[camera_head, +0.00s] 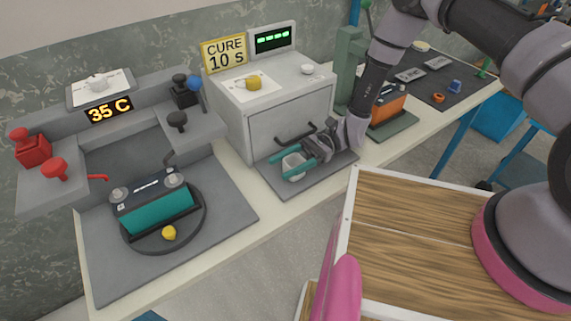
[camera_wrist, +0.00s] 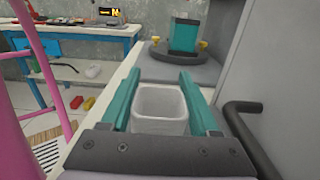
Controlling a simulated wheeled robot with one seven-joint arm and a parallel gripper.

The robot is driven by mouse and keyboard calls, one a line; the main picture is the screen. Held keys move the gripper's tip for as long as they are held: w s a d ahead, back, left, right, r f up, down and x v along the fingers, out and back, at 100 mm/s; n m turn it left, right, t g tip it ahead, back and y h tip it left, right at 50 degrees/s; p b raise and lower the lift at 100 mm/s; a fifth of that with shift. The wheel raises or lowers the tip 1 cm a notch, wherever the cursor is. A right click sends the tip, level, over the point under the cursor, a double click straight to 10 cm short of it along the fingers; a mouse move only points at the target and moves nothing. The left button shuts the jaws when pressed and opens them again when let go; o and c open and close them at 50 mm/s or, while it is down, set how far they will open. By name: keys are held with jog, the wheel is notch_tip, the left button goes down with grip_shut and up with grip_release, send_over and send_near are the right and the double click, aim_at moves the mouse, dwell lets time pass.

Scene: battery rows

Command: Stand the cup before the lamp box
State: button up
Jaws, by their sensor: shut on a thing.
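A small white open-topped cup (camera_head: 294,167) is between the teal fingers of my gripper (camera_head: 288,166), in front of the lamp box. The wrist view shows the cup (camera_wrist: 160,104) upright and empty-looking, with a finger on each side. The lamp box (camera_head: 284,108) is a pale grey cabinet with a dark bar handle (camera_head: 295,134) on its closed front and a "CURE 10 S" sign on top. The cup is over the grey mat (camera_head: 290,188) before the box; I cannot tell whether its base touches the mat.
The lamp box handle (camera_wrist: 243,128) juts out close to my gripper's right in the wrist view. At left, a teal battery (camera_head: 158,208) stands on a round dark turntable under a "35 C" display. An orange battery (camera_head: 387,108) is right of the box. The bench edge is close in front.

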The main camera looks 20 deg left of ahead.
jog(key=shift+f, duration=0.1)
jog(key=o, duration=1.5)
jog(key=shift+c, duration=0.2)
jog(key=v, duration=0.7)
jog(key=shift+w+d, duration=0.15)
jog(key=shift+w, duration=0.1)
